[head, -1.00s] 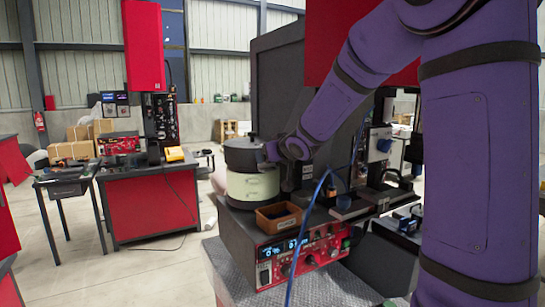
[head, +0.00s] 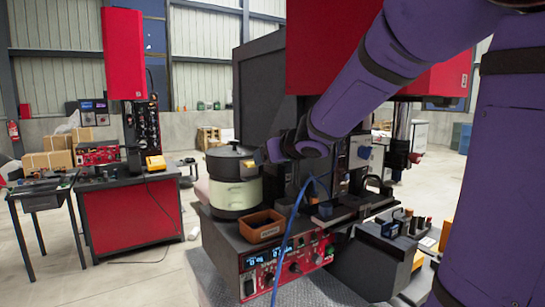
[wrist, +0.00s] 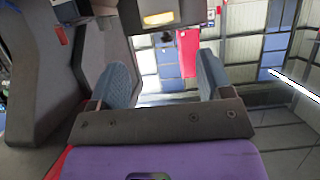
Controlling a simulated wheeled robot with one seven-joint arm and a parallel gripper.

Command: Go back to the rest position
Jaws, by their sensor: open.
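My gripper (wrist: 165,85) is open in the wrist view, with two blue-grey fingers spread apart and nothing between them. In the head view my purple arm reaches in from the upper right, and the gripper end (head: 262,156) appears beside the upper part of the bowl feeder. The bowl feeder (head: 234,196) is a pale green drum with a dark top on the red-fronted machine. I cannot tell whether the gripper touches it; the fingers are too small to make out there.
An orange-brown bin (head: 262,227) sits in front of the feeder. A blue cable (head: 284,255) hangs across the red control panel (head: 287,264). A grey block with small parts (head: 383,255) stands at right. A red workbench (head: 133,217) is at left, with open floor between.

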